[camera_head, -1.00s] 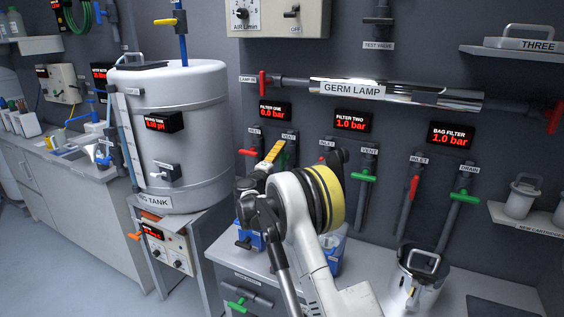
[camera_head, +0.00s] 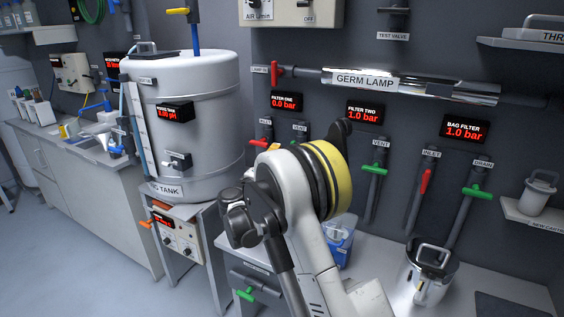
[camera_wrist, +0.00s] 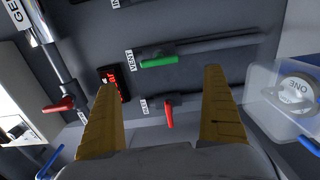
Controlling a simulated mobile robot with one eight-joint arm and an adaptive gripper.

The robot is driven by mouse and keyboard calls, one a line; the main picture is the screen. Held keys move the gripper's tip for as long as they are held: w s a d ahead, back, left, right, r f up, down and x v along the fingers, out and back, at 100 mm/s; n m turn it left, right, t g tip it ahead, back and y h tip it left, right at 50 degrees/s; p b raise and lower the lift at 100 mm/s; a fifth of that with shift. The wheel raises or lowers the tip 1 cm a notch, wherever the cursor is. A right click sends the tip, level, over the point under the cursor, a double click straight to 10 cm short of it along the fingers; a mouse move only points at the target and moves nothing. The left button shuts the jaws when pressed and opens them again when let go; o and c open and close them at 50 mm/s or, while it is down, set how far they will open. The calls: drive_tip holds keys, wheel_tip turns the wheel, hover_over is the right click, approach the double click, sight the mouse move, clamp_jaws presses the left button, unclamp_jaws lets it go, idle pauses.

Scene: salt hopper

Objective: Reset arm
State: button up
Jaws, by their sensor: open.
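My gripper (camera_wrist: 159,78) is open and empty in the wrist view, its two yellow-brown fingers wide apart. Between and beyond them are a green vent handle (camera_wrist: 160,61) and a red handle (camera_wrist: 169,115) on the wall pipes; neither is gripped. In the head view, my arm is bent in front of the wall, and its yellow-banded joint hides most of the gripper. The Filter One display (camera_head: 286,102) appears to read 0.0 bar, and the Filter Two display (camera_head: 365,115) reads 1.0 bar.
A grey tank (camera_head: 205,110) stands left of my arm. A steel pot (camera_head: 430,268) stands on the bench at right. A blue-and-clear container (camera_head: 340,240) is behind my arm. In the wrist view, a clear container (camera_wrist: 258,105) with a cartridge marked ONE is close to the right finger.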

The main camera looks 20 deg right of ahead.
drive_tip(key=shift+r, duration=0.1)
idle(0.4)
drive_tip(key=s+a+r+m+g+y, duration=0.1)
drive_tip(key=s+r+m+g+y, duration=0.15)
drive_tip(key=s, duration=0.75)
drive_tip(key=s+a+r+m+g+y, duration=0.1)
drive_tip(key=s+a+r+m+y, duration=0.2)
drive_tip(key=s, duration=0.6)
drive_tip(key=s+a+f+y, duration=0.2)
drive_tip(key=s+a+y, duration=0.1)
drive_tip(key=s, duration=0.5)
drive_tip(key=s+a+f+m+y, duration=0.1)
drive_tip(key=s+a, duration=0.3)
drive_tip(key=s, duration=0.4)
drive_tip(key=s+a+f+m+y, duration=0.1)
drive_tip(key=s+a+f+y, duration=0.3)
drive_tip(key=s, duration=0.4)
drive_tip(key=shift+s+a+y, duration=0.3)
drive_tip(key=shift+a+y, duration=0.05)
